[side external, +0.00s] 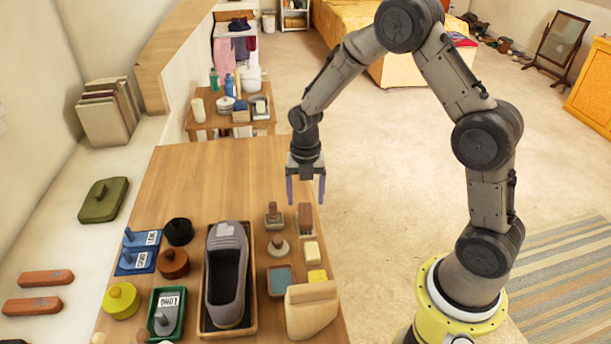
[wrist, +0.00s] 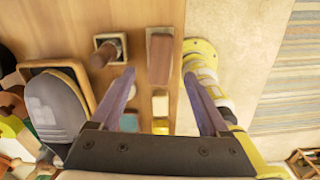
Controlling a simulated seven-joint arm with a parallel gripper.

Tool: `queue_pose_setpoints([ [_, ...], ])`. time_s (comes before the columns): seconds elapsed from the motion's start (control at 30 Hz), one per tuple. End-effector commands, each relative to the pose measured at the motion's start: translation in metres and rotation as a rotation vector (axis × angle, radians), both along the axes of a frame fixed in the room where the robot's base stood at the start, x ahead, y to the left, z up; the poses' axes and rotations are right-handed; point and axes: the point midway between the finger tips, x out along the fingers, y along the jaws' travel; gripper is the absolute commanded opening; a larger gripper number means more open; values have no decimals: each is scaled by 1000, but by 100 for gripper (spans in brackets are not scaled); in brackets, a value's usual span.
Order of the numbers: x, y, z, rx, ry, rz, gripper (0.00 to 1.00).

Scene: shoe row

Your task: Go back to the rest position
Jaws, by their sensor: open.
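My gripper (side external: 305,189) hangs above the back right part of the wooden table (side external: 222,172), pointing down. Its two purple fingers are apart with nothing between them. In the wrist view my gripper (wrist: 163,88) is also open, with both fingertips clear of the things below. A grey shoe (side external: 227,272) lies in a dark wooden tray (side external: 252,319) at the front middle of the table. The shoe (wrist: 55,105) also shows at the left in the wrist view. A brush-like brown block (side external: 305,219) and a wooden-handled piece (side external: 274,216) stand below and in front of the gripper.
A tan block (side external: 312,309) is at the right front. The table's back half is clear.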

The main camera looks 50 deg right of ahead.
Motion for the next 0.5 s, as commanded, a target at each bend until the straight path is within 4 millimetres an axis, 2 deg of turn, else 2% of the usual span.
queue_pose_setpoints([
  [0.03, 1, 0, 13, -1, -7, 0, 79],
  [0.2, 1, 0, 45, 0, -4, 0, 79],
  [0.5, 1, 2, 75, -1, -10, 3, 79],
])
